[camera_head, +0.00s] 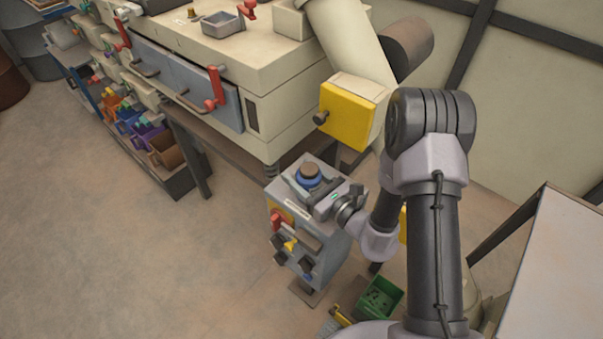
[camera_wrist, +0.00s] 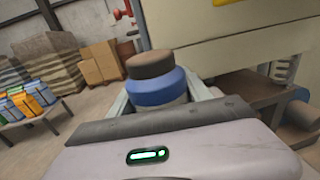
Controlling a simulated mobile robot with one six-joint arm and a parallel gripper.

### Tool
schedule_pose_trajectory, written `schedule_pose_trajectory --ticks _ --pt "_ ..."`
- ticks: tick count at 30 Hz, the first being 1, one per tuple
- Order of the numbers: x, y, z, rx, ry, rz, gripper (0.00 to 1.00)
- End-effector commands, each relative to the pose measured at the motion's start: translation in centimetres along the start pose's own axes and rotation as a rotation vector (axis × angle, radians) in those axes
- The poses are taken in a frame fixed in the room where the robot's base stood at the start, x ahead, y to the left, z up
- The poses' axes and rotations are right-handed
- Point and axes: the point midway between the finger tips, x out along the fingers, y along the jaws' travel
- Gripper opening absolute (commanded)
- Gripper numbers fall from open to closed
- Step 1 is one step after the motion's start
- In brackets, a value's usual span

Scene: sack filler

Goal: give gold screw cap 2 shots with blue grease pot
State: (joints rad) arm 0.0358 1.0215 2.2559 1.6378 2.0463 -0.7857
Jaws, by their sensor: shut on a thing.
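The blue grease pot (camera_head: 308,180) has a blue band and a brown top. It stands upright over the top of a grey control box (camera_head: 290,208); I cannot tell whether it rests on it. My gripper (camera_head: 316,192) reaches in from the right, its jaws shut around the pot. In the wrist view the pot (camera_wrist: 156,82) sits between the fingers of my gripper (camera_wrist: 160,98), its lower part hidden by the gripper body.
A large cream machine (camera_head: 290,85) with a yellow block (camera_head: 347,115) stands behind. A green bin (camera_head: 379,298) is on the floor at the box's right.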

Motion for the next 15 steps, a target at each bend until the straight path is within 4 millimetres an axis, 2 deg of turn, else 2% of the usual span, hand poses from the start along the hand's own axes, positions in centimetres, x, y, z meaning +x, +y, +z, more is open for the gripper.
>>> schedule_pose_trajectory --ticks 15 --pt "0.0 0.0 1.6 0.0 0.001 0.0 0.0"
